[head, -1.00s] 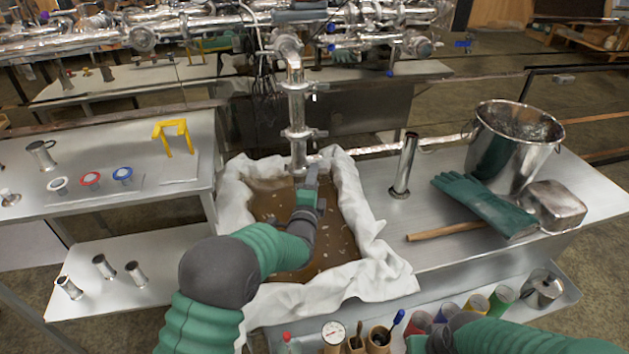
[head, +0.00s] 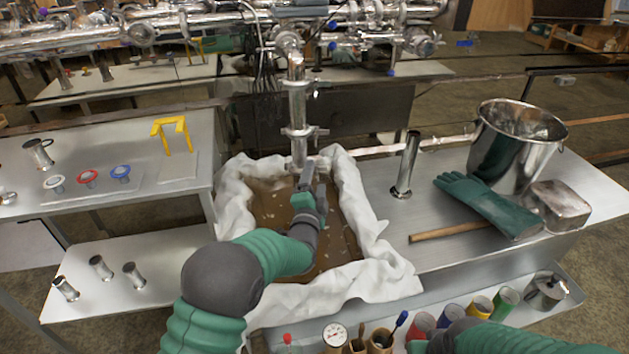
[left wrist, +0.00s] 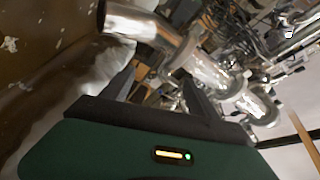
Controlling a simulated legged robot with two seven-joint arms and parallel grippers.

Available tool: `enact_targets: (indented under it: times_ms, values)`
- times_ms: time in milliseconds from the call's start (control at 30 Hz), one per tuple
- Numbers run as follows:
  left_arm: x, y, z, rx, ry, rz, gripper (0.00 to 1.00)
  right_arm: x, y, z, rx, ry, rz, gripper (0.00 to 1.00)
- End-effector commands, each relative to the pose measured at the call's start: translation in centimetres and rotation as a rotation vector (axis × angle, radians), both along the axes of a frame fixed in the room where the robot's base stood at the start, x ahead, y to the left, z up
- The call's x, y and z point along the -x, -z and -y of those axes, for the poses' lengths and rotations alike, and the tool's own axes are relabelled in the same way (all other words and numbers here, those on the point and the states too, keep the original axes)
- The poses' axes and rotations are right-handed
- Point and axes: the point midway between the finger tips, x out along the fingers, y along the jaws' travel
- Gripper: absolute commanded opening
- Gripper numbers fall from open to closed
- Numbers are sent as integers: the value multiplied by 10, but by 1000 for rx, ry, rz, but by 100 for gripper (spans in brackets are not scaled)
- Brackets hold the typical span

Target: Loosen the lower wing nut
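A shiny vertical pipe (head: 298,105) hangs over the cloth-lined basin. Its upper clamp (head: 297,132) has a wing nut (head: 322,131) sticking out to the right. The lower joint is near the pipe's bottom end, just beyond my left gripper (head: 307,172); the lower wing nut is not clear there. In the left wrist view my left gripper (left wrist: 160,78) has its two dark fingers apart, with shiny pipework behind the gap. I cannot tell whether a wing nut lies between them. My right forearm shows at the bottom right of the head view, but its gripper is not visible.
White cloth (head: 375,262) lines the basin of brown liquid under my left arm. To the right are a steel tube (head: 406,168), a bucket (head: 512,145), green gloves (head: 487,207) and a wooden handle (head: 447,231). A yellow stand (head: 172,135) is on the left table.

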Motion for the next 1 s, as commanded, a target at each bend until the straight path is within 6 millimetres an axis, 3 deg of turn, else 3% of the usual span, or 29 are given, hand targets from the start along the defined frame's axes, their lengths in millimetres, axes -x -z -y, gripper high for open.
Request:
enact_targets:
  times_ms: [267,367,467,800,1000]
  values:
    - [1,-2,-1,-1,-2,3,69,0,-1,0,0,0,0,36]
    - [11,-2,-1,-1,-2,2,69,0,-3,0,0,0,0,36]
    - [32,-2,-3,-3,-1,1,69,0,-8,0,0,0,0,36]
    - [130,5,-8,-3,1,-2,69,0,-22,0,0,0,0,36]
    - [162,8,-11,-2,0,1,69,0,-25,0,0,0,0,36]
